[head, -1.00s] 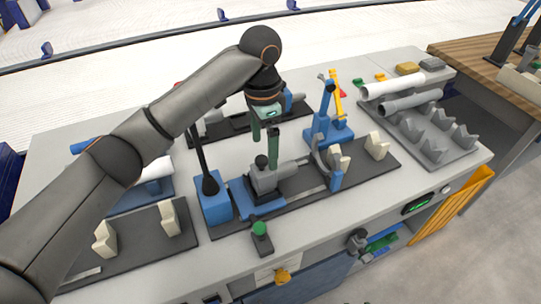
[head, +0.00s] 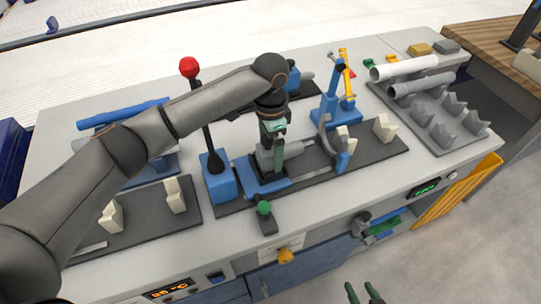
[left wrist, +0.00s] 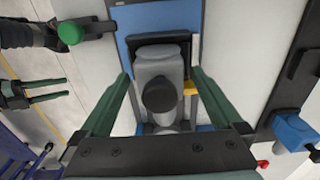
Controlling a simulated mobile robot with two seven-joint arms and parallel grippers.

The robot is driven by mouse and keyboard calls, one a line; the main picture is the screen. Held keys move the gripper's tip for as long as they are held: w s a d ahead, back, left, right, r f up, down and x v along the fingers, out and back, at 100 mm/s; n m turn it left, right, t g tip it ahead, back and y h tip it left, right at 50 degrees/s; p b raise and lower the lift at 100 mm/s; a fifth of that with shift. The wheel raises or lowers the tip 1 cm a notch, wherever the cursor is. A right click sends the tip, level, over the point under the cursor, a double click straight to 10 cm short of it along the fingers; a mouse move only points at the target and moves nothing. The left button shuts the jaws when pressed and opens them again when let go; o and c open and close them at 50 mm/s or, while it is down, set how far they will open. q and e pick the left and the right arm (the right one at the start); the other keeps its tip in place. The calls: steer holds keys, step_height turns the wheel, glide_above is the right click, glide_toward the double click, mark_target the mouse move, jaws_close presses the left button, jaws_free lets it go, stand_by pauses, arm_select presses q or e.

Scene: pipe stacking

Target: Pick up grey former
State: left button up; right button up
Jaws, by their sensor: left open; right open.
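The grey former (left wrist: 157,65) sits on a blue base in the left wrist view, with a round black knob (left wrist: 162,96) nearest the camera. In the head view the former (head: 263,159) is partly hidden behind a green finger. My left gripper (left wrist: 160,78) is open, with one green finger on each side of the former; I cannot tell whether they touch it. It also shows in the head view (head: 273,150), pointing down. My right gripper (head: 364,294) is open and empty at the bottom edge of the head view, in front of the bench.
A black lever with a red knob (head: 189,67) rises close beside my left arm. A green-knobbed lever (head: 265,208) stands in front of the blue base. A blue stand with a curved grey arm (head: 325,132) is to the right. White pipe (head: 404,67) and grey pipe (head: 423,84) lie at the right.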

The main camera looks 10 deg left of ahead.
arm_select(q)
steer(key=shift+f, duration=0.85)
steer(key=shift+c, duration=0.2)
jaws_close()
steer(key=shift+r, duration=0.1)
